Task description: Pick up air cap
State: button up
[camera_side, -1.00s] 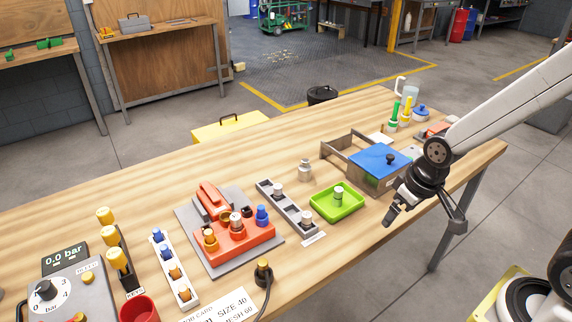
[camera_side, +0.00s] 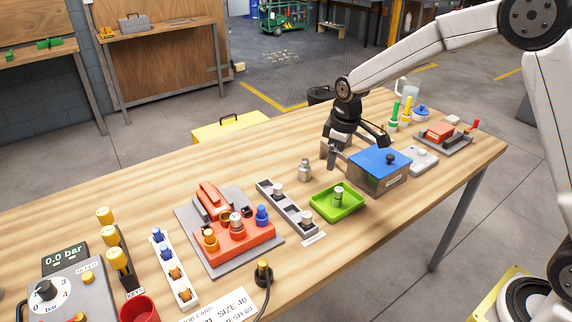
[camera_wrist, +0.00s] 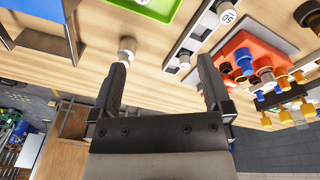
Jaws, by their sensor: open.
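A small silver metal cap-like piece (camera_side: 305,171) stands alone on the wooden table, left of my gripper. It also shows in the wrist view (camera_wrist: 127,46), just beyond the left fingertip. Other metal caps sit in the grey rack (camera_side: 290,209), one at each end, and another stands in the green tray (camera_side: 352,205). I cannot tell for certain which is the air cap. My gripper (camera_side: 331,160) is open and empty beside the blue-lidded box (camera_side: 371,178). In the wrist view its fingers (camera_wrist: 163,64) are wide apart with bare table between them.
A red fixture with several colored caps (camera_side: 240,240) stands left of the rack. A white rack (camera_side: 173,268) and a pressure panel (camera_side: 62,285) are further left. The box stands close on my gripper's right. The table behind the loose metal piece is clear.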

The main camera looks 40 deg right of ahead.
jog(key=w+d+f+n, duration=0.15)
jog(key=w+n, duration=0.25)
jog(key=w, duration=0.6)
jog(key=n+g, duration=0.1)
jog(key=n, duration=0.2)
send_over(305, 160)
jog(key=f, duration=0.3)
jog(key=shift+s+a+f, duration=0.2)
jog(key=shift+s+a, duration=0.15)
jog(key=shift+s, duration=0.05)
jog(key=shift+w+d+f+n+g, duration=0.3)
jog(key=shift+w+f+n, duration=0.25)
jog(key=shift+n, duration=0.25)
jog(key=shift+f, duration=0.1)
jog(key=shift+f, duration=1.3)
jog(key=shift+s+d+f, duration=0.1)
jog(key=shift+s+f, duration=0.05)
jog(key=shift+f, duration=2.45)
